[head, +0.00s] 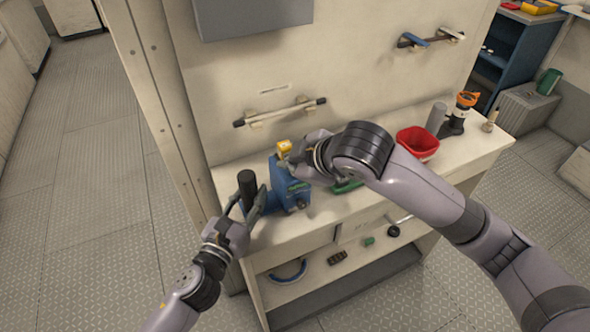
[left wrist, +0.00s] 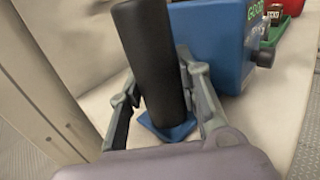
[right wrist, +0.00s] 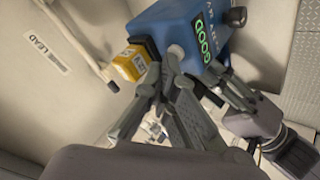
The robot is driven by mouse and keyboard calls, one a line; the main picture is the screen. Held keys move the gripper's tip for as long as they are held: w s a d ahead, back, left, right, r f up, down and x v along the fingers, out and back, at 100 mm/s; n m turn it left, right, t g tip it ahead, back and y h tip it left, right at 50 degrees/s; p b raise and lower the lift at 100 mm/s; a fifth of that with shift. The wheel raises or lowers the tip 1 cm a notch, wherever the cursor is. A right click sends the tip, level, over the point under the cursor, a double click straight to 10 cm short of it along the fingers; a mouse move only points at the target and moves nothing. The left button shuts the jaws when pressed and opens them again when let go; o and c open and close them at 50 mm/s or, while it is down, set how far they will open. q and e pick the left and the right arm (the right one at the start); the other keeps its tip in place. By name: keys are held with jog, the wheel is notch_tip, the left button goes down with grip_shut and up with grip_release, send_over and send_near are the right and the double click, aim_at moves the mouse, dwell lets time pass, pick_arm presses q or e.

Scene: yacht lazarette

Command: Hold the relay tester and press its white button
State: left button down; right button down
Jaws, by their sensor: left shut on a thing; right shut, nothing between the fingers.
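The relay tester is a blue box (head: 291,190) standing on the bench top, with a black upright grip (head: 247,185) on a blue foot at its left. A yellow block (head: 284,147) sits on top, and its screen reads GOOD in green in the right wrist view (right wrist: 203,40). My left gripper (head: 249,200) is shut around the black grip, one finger on each side in the left wrist view (left wrist: 163,100). My right gripper (head: 291,161) is shut and empty at the box's upper part. Its fingertips are at the white button (right wrist: 176,52); contact is hard to tell.
A red bin (head: 418,143), a grey cylinder (head: 436,118) and an orange-topped item (head: 467,100) stand farther right on the bench. A green item (head: 346,186) lies partly hidden under my right arm. A wall rail (head: 280,112) is behind. Small parts lie on the lower shelf (head: 330,268).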

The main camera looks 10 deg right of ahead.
aim_at(292, 174)
jog(key=shift+r, duration=0.8)
jog(key=shift+r, duration=2.5)
pick_arm(q)
jog(key=c, duration=1.1)
grip_release()
jog(key=shift+s, duration=0.1)
